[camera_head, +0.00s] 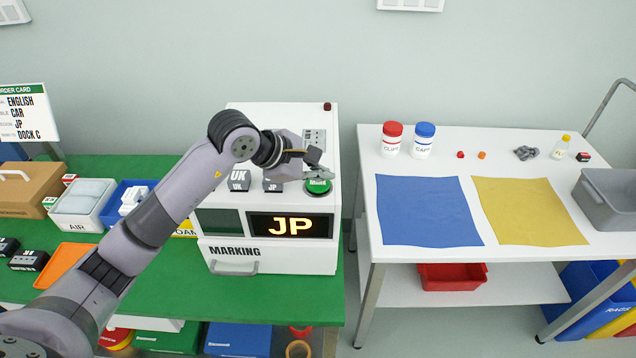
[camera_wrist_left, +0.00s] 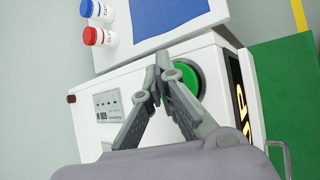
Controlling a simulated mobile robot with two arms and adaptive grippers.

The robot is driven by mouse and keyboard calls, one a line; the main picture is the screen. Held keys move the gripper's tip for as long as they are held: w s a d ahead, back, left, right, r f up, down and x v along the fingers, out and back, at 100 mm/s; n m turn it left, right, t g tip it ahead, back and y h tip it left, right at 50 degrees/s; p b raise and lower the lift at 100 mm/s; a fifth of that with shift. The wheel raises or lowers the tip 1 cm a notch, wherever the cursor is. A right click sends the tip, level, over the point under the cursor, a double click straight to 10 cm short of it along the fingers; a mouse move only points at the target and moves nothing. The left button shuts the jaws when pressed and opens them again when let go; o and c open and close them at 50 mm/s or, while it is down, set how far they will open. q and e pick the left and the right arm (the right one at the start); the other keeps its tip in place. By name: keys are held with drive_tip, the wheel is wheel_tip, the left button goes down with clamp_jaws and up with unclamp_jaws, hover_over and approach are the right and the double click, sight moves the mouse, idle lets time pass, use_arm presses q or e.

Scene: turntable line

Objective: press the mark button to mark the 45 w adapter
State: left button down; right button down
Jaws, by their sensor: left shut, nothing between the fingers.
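The green mark button (camera_head: 318,186) sits on top of the white marking machine (camera_head: 315,262), at its front right. It also shows in the wrist view (camera_wrist_left: 187,77), partly behind a finger. My left gripper (camera_head: 314,168) is shut and empty, just above and behind the button in the head view. In the wrist view its closed fingertips (camera_wrist_left: 163,64) are beside the button; I cannot tell whether they touch it. The machine's display (camera_head: 291,226) reads JP. I cannot pick out the 45 W adapter; the machine's dark window (camera_head: 218,222) shows no clear part. My right gripper is out of view.
UK (camera_head: 238,181) and JP (camera_head: 273,186) blocks stand on the machine near my forearm. Left on the green bench are an AIR bin (camera_head: 80,222), an orange tray (camera_head: 66,262) and black boxes (camera_head: 28,260). A white table (camera_head: 450,160) with blue and yellow mats stands right.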

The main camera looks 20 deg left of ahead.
sight(320, 185)
use_arm(q)
drive_tip(key=shift+f+b, duration=0.55)
drive_tip(key=shift+b, duration=0.1)
idle(0.5)
drive_tip(key=shift+r, duration=0.15)
drive_tip(key=shift+r+p, duration=0.4)
drive_tip(key=shift+r, duration=0.4)
drive_tip(key=shift+r+p, duration=1.3)
drive_tip(key=shift+r, duration=1.25)
